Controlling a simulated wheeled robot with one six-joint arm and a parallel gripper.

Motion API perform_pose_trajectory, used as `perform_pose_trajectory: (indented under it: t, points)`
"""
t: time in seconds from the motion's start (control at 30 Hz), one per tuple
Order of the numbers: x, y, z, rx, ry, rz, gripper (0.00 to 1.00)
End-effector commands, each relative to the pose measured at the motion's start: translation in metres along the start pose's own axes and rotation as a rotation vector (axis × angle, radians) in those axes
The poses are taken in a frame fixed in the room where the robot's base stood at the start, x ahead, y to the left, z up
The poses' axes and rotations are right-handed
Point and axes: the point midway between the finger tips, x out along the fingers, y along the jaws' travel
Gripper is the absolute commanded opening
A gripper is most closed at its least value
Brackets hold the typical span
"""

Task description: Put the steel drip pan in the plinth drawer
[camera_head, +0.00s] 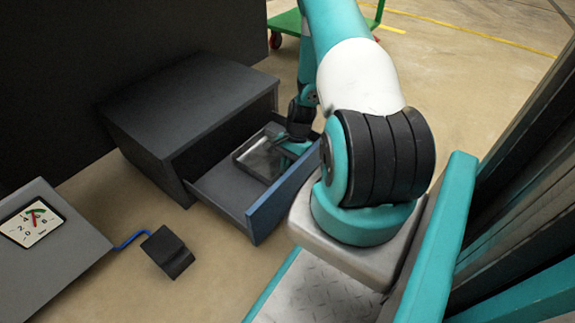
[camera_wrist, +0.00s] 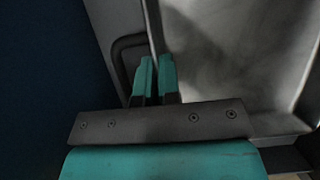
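The steel drip pan (camera_head: 260,160) is a shallow grey metal tray. It lies inside the pulled-out plinth drawer (camera_head: 226,183), which has a blue front (camera_head: 285,195), and looks about level there. My gripper (camera_head: 292,141) is at the pan's far right edge, inside the drawer. In the wrist view, the teal fingertips (camera_wrist: 153,75) are close together, one on each side of the pan's thin edge, beside a dark loop handle (camera_wrist: 122,47). The pan's shiny floor (camera_wrist: 245,45) fills the right side. The exact contact between the fingers is partly hidden.
The dark plinth housing (camera_head: 185,100) stands behind the drawer. A grey panel with a gauge (camera_head: 32,222) is at the lower left, with a black pedal (camera_head: 167,251) on the floor. A green cart (camera_head: 287,22) stands at the back. Open floor lies beyond the drawer.

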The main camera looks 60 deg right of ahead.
Motion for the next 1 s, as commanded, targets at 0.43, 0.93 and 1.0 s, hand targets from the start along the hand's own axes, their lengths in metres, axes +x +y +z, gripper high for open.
perform_pose_trajectory:
  t: [0.43,0.93,1.0]
  points:
    - [-0.003,0.000,0.002,0.000,0.000,0.000,0.30]
    - [-0.102,0.000,0.003,0.001,0.002,-0.001,0.30]
    - [-0.111,0.000,0.003,0.001,0.001,-0.001,0.30]
